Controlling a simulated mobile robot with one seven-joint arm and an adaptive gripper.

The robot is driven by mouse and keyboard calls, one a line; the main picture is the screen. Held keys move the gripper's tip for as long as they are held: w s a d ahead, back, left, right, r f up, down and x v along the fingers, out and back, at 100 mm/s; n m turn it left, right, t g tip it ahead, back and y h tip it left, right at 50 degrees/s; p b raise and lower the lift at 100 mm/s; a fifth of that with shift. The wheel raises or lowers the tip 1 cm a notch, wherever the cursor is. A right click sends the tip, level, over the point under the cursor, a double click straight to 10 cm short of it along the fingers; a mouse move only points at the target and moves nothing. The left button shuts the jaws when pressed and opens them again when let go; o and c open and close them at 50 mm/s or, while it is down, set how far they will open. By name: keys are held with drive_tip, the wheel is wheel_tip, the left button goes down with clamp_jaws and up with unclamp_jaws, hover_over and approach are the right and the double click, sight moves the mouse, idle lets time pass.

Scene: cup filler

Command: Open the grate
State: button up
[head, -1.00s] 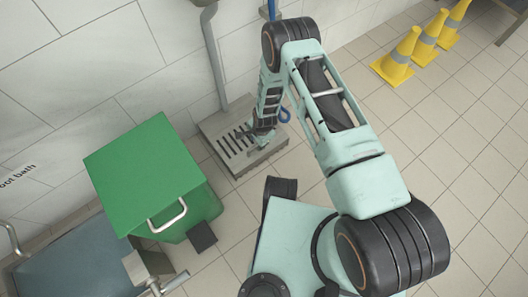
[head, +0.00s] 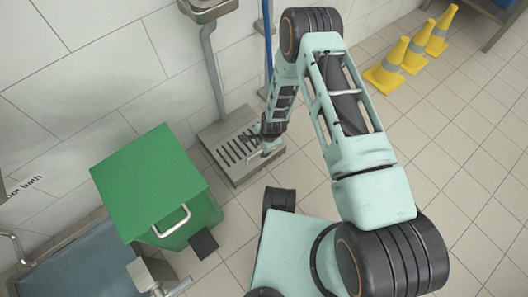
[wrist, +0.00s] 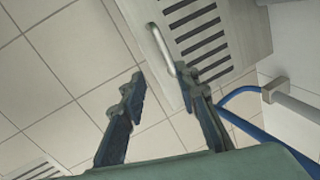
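The grate (head: 232,153) is a grey slotted metal plate on the floor unit against the wall, and it lies flat. It also shows at the top of the wrist view (wrist: 232,45), with a pale bar handle (wrist: 161,48) along its near edge. My gripper (wrist: 160,80) is open, with its two dark fingers apart and nothing held between them. Its right fingertip is beside the handle's lower end in the wrist view; I cannot tell if they touch. In the head view my gripper (head: 264,146) is over the grate's right part and hides some of it.
A green bin (head: 150,185) with a bar handle stands left of the grate. A pipe (head: 213,75) rises behind it to a metal basin (head: 208,10). A blue pole (head: 268,45) stands at the wall. Yellow cones (head: 388,72) are at upper right. Tiled floor on the right is clear.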

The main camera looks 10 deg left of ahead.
drive_tip(key=shift+s+d+f+m+t+y, duration=0.2)
drive_tip(key=shift+d+f+m, duration=0.1)
drive_tip(key=shift+f+m, duration=0.45)
drive_tip(key=shift+s+d+f+m+t+y, duration=0.1)
drive_tip(key=shift+s+d+f+m+y, duration=0.25)
drive_tip(key=shift+m, duration=0.6)
drive_tip(key=shift+w+a, duration=0.1)
drive_tip(key=shift+w, duration=0.1)
